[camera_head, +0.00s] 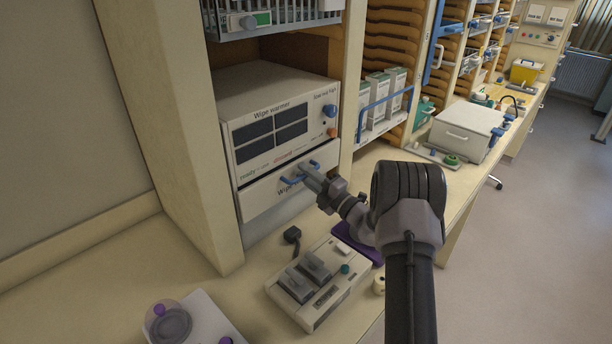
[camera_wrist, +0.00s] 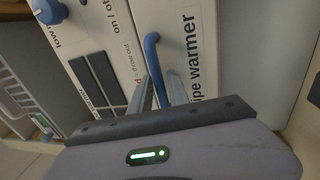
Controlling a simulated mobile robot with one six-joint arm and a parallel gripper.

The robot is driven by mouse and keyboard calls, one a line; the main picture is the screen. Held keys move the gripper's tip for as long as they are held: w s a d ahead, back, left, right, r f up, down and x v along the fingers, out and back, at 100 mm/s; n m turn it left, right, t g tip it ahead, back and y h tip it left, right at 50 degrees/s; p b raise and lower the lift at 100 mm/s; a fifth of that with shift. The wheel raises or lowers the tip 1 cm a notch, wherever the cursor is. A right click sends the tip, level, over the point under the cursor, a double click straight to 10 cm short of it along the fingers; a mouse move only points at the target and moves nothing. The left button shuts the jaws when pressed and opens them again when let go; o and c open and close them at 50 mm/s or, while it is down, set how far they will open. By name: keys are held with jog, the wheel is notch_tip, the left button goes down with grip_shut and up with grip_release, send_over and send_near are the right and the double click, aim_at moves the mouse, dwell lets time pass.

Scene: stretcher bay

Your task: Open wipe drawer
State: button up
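The wipe warmer (camera_head: 272,112) is a white box in the shelf bay, with dark display windows and knobs. Below its panel is the white wipe drawer (camera_head: 262,196) with a blue bar handle (camera_head: 285,180). The drawer front looks about flush with the panel above. My gripper (camera_head: 308,172) is at the handle, partly covering it and the drawer's label. In the wrist view, the blue handle (camera_wrist: 160,75) runs between my two grey fingers (camera_wrist: 160,92). The fingers stand apart, one on each side, and firm contact does not show.
A grey-white device (camera_head: 318,284) with dark blocks lies on the counter below the drawer. A clear round container (camera_head: 170,322) stands at front left. A white box (camera_head: 466,130) stands further right on the counter. The tall cream side panel (camera_head: 185,130) borders the warmer on the left.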

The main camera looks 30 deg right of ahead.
grip_shut()
dwell(1.4)
